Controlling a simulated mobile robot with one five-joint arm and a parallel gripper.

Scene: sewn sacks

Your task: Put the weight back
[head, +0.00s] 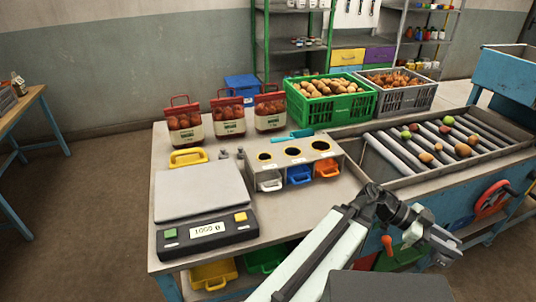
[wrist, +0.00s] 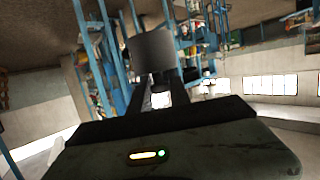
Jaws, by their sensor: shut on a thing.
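In the wrist view my gripper (wrist: 160,92) is shut on a grey cylindrical weight (wrist: 153,50), which stands out beyond the fingers. In the head view my gripper (head: 436,238) is raised at the right, in front of the roller conveyor and well away from the scale; the weight is hard to make out there. Two small grey weights (head: 232,153) stand on the table behind the scale's right corner, beside a yellow-handled item (head: 188,157). The scale (head: 200,190) has an empty pan, and its display seems to read 1000.
Three red sacks (head: 228,117) stand at the table's back. A holder (head: 322,152) with three round openings has white, blue and orange bins below. A green crate (head: 330,108) and grey crate (head: 418,98) stand behind. The roller conveyor (head: 400,150) carries loose produce. The front table beside the scale is clear.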

